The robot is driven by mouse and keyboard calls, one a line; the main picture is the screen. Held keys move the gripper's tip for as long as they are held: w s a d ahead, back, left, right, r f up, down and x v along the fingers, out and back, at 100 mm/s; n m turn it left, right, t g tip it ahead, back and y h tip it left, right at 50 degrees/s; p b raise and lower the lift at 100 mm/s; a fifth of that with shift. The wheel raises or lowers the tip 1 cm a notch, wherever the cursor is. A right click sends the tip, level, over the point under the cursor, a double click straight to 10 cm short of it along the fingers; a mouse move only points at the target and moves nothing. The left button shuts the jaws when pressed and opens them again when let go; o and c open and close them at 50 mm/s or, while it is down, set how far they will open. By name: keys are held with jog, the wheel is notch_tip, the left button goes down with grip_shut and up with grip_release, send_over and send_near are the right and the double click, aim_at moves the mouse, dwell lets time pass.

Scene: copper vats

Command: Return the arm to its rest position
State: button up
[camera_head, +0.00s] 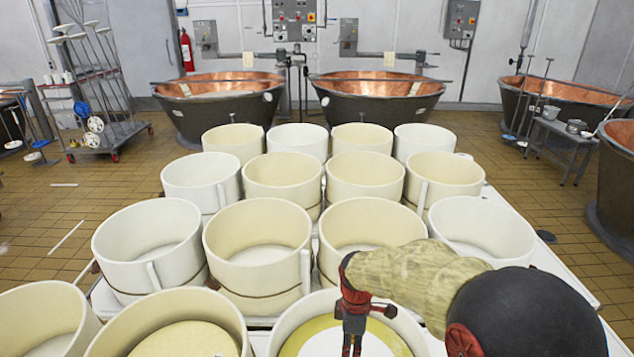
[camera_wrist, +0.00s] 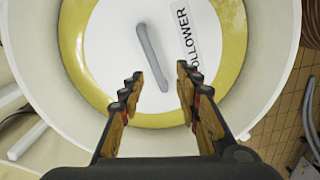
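My gripper (camera_wrist: 158,80) is open in the wrist view, with two stepped dark and orange fingers spread apart and nothing between them. Below them is a white disc (camera_wrist: 105,45) with a yellow rim, a grey bar handle and a label reading "FOLLOWER". The disc lies inside a round cream mould (camera_wrist: 35,100). In the head view my arm reaches in from the lower right, and my gripper (camera_head: 354,335) points down over the front mould (camera_head: 290,315), partly hiding the disc (camera_head: 312,343). The gap between the fingertips and the disc cannot be judged.
Several cream moulds (camera_head: 257,225) stand in rows on a white table (camera_head: 520,220). Copper vats (camera_head: 220,84) stand behind and at right (camera_head: 560,88). A rack trolley (camera_head: 105,130) stands at left. A small metal table (camera_head: 563,130) is at right. Tiled floor (camera_head: 70,215) is open at left.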

jog(key=s+d+r+m+t, duration=0.3)
jog(key=s+d+r+m, duration=0.2)
jog(key=s+r+m, duration=0.3)
jog(key=s+d+r+m+t, duration=0.3)
jog(key=s+r+m, duration=0.5)
jog(key=s+r, duration=0.4)
notch_tip(320, 180, up, 3)
jog(key=shift+s+d+r, duration=0.1)
jog(key=shift+s+d, duration=0.1)
jog(key=shift+d, duration=0.65)
jog(key=shift+s, duration=0.1)
